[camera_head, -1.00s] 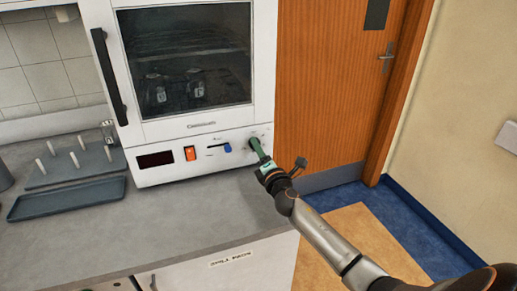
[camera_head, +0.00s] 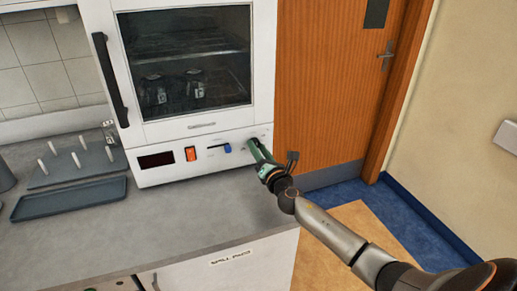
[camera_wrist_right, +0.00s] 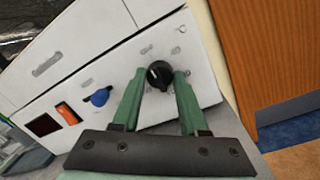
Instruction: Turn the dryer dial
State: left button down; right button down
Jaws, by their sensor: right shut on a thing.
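The dryer (camera_head: 160,124) is a white cabinet with a dark glass door, standing on the grey counter. Its dial is a round black knob (camera_wrist_right: 159,75) with a white mark, at the right end of the front panel in the right wrist view. My right gripper (camera_wrist_right: 159,78) has green fingers, one on each side of the knob, shut on it. In the head view my right gripper (camera_head: 252,144) reaches the panel from the right and hides the dial. My left gripper is not in view.
A blue slider knob (camera_head: 227,148), a lit orange switch (camera_head: 190,154) and a dark display (camera_head: 156,160) sit left of the dial. A peg rack (camera_head: 68,168) and a blue-grey tray (camera_head: 68,199) stand on the counter at the left. An orange door (camera_head: 325,90) is behind my right arm.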

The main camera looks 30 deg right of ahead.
dwell(0.3)
jog(key=shift+c, duration=2.2)
grip_release()
jog(key=shift+s, duration=0.1)
jog(key=v, duration=1.2)
jog(key=shift+s, duration=0.15)
